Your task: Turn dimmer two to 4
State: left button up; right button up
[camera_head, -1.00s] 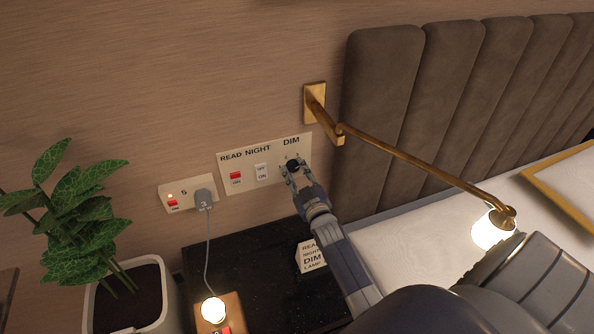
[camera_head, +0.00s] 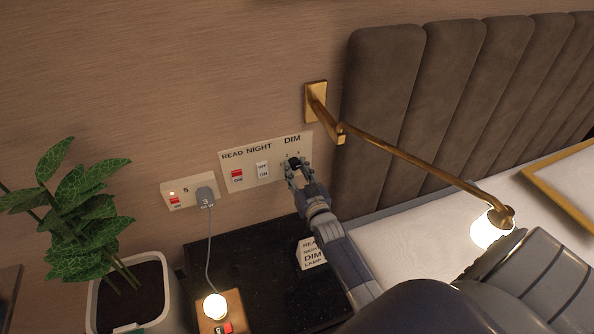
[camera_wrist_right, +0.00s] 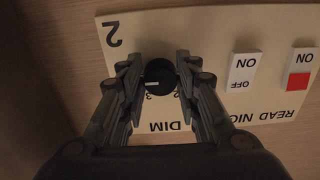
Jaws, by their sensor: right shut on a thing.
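The dimmer knob (camera_head: 293,162) is a small black dial under the word DIM on a cream wall panel (camera_head: 278,178). It also shows in the right wrist view (camera_wrist_right: 159,75), upside down, with a white pointer mark and small numbers partly hidden by the fingers. A large 2 is printed on the panel there. My right gripper (camera_head: 298,168) is at the knob, with one finger on each side of it, shut on it. I cannot read the exact setting. My left gripper is not in view.
A red READ switch (camera_head: 237,175) and a white NIGHT switch (camera_head: 262,170) sit left of the knob. A brass lamp arm (camera_head: 400,155) reaches out to the right. A socket with a plug (camera_head: 205,196), a plant (camera_head: 80,220) and a label card (camera_head: 311,254) are nearby.

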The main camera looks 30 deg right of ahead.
jog(key=o, duration=1)
jog(key=shift+o, duration=0.2)
jog(key=shift+s, duration=0.1)
jog(key=v, duration=1.1)
jog(key=shift+s, duration=0.4)
jog(key=shift+s+f, duration=0.1)
jog(key=shift+f, duration=0.05)
